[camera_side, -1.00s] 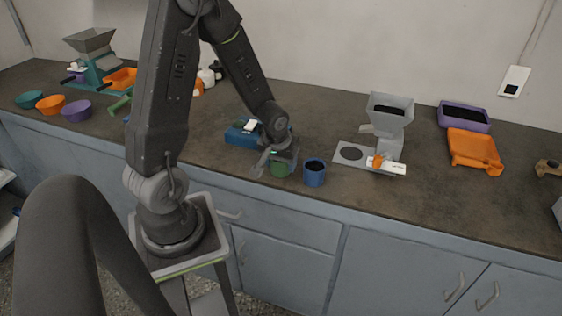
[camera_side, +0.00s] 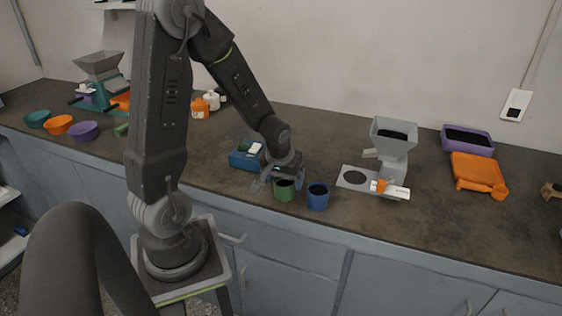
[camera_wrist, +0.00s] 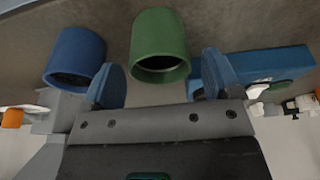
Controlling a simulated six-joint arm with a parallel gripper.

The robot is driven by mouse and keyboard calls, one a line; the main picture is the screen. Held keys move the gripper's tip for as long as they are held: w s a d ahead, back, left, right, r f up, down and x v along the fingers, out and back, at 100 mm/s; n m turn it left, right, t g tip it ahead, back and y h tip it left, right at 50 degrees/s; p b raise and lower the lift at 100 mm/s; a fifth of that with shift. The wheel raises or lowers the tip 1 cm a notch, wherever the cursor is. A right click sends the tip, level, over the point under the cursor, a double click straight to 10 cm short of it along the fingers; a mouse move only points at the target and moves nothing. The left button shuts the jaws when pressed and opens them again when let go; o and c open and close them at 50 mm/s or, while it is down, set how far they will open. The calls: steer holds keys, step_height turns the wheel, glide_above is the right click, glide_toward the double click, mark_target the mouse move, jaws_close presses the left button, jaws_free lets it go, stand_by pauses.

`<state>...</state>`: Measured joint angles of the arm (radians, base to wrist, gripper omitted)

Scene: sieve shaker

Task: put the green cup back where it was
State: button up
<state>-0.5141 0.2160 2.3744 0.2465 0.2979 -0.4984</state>
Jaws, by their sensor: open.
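The green cup (camera_side: 284,190) stands upright on the counter near its front edge, just left of the blue cup (camera_side: 318,197). My gripper (camera_side: 284,181) is just behind the green cup in the side view and partly overlaps it. In the wrist view my gripper (camera_wrist: 162,80) is open, its two blue fingers spread. The green cup (camera_wrist: 160,35) lies between and just beyond the fingertips, apparently not clamped. The blue cup (camera_wrist: 75,52) lies close outside the left finger.
A blue box (camera_side: 246,156) with a white piece on top stands behind and left of the green cup. A grey hopper device (camera_side: 393,145) and an orange tray (camera_side: 477,172) stand to the right. Several bowls (camera_side: 84,131) stand far left.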

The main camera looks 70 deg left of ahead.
steer(key=v, duration=0.8)
steer(key=shift+d+r, duration=0.1)
steer(key=shift+r, duration=0.2)
steer(key=s+d+r+m+t+h, duration=0.1)
steer(key=s+d+r+m, duration=0.3)
steer(key=d, duration=0.4)
steer(key=s+d+r+m+t+h, duration=0.1)
steer(key=s+d+r+m+t, duration=0.1)
steer(key=s+d+r+m, duration=0.2)
steer(key=d+r+m, duration=0.1)
steer(key=d+r, duration=0.2)
steer(key=d, duration=0.1)
steer(key=shift+r, duration=0.1)
